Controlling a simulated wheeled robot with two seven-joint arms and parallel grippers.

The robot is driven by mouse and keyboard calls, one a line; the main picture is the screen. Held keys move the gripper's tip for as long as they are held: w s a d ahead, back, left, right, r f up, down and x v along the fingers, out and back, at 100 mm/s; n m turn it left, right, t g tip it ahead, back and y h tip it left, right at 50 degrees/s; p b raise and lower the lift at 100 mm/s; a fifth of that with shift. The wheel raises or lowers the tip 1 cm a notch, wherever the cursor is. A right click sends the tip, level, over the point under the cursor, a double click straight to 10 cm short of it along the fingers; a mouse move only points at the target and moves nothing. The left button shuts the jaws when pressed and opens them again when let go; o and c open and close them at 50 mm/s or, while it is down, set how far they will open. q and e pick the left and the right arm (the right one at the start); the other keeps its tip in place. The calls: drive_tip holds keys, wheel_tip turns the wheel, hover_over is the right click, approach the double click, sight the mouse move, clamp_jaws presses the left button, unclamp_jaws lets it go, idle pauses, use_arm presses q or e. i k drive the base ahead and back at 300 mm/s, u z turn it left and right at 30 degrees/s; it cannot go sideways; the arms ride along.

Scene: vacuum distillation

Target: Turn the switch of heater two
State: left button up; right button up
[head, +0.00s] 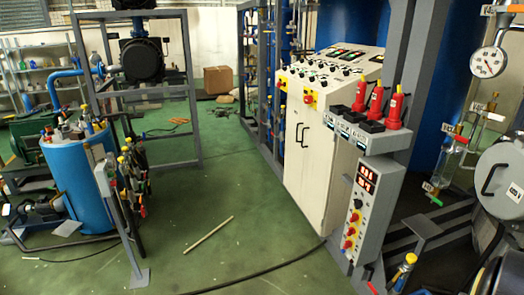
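A narrow grey control box (359,217) stands at the right of centre in the head view, with red lit number displays (367,179) near its top. Below them is a column of knobs: a dark one (359,205) and red-and-yellow ones (352,231) lower down. The labels are too small to read, so I cannot tell which switch belongs to heater two. Neither of my grippers is in view.
Red bottle-shaped items (377,101) stand on a grey shelf above the box. A gauge (487,63) and glassware are at right. A blue barrel (82,180) stands left. A stick (208,235) and a dark cable (265,270) lie on the otherwise open green floor.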

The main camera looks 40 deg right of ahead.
sight(352, 230)
drive_tip(key=z, duration=0.3)
drive_tip(key=i, duration=2)
drive_tip(key=z, duration=1.2)
drive_tip(key=i, duration=1.25)
drive_tip(key=z, duration=1.85)
drive_tip(key=i, duration=0.6)
drive_tip(key=z, duration=0.4)
